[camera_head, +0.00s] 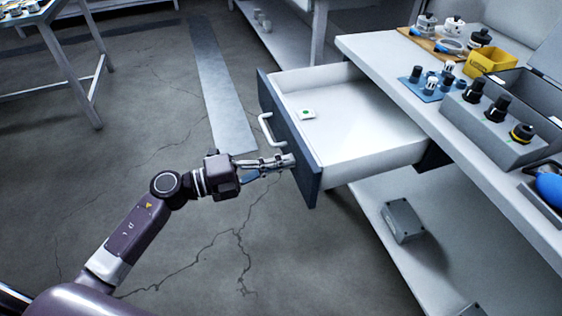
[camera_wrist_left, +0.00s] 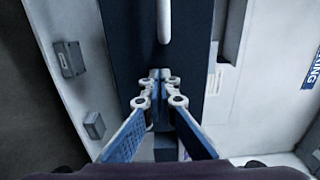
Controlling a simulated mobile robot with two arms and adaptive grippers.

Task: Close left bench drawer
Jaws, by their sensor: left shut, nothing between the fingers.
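The bench drawer (camera_head: 350,130) is pulled well out from under the bench top in the head view. It has a white inside, a dark blue front (camera_head: 289,140) and a pale bar handle (camera_head: 266,128). A small white card with a green mark (camera_head: 307,114) lies in it. My left gripper (camera_head: 290,161) is shut and empty, its tips at the outer face of the drawer front, to the near side of the handle. In the left wrist view the shut fingertips (camera_wrist_left: 160,75) are against or just before the dark front, below the handle (camera_wrist_left: 164,20). My right gripper is out of view.
The bench top (camera_head: 385,55) holds sensors on a blue mat (camera_head: 425,88), a yellow bin (camera_head: 490,61) and a grey case (camera_head: 500,125). A grey box (camera_head: 402,220) sits on the lower shelf (camera_head: 400,265). The floor left of the drawer is open.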

